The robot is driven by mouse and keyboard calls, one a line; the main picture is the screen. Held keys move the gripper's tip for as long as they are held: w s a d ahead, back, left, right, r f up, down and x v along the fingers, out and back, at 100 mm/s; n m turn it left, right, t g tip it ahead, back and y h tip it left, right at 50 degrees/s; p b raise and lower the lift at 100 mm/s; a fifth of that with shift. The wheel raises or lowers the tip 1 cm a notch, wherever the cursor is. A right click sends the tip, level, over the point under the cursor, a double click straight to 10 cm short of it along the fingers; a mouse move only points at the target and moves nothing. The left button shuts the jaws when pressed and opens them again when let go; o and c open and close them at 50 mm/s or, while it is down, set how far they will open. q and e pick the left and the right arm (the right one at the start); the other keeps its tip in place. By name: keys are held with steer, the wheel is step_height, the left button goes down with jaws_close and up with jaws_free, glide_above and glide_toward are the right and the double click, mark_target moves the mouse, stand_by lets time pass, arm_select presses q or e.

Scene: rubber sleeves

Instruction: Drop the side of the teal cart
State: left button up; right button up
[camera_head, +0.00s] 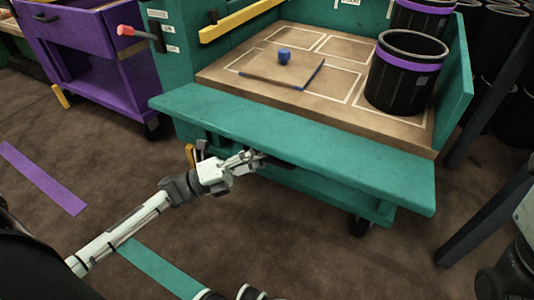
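The teal cart (175,57) stands ahead of me. Its long teal side panel (300,138) runs across the front, leaning outward with its broad face showing, and the wooden cart bed is open to view behind it. My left gripper (256,158) is at the underside of this panel, left of its middle, near a dark part that may be a latch or handle. The panel partly hides the fingertips, so I cannot tell whether they grip anything. An orange-yellow lever (190,155) shows below the panel to the left.
On the bed are a wooden board (262,70) with a blue knob (284,55) and a black bin with a purple band (403,75). A purple cart (95,70) stands at left. Dark bars stand at right. Floor in front is mostly clear.

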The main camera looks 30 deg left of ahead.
arm_select(q)
steer(key=shift+a, duration=0.1)
steer(key=v, duration=1.2)
steer(key=shift+c, duration=0.2)
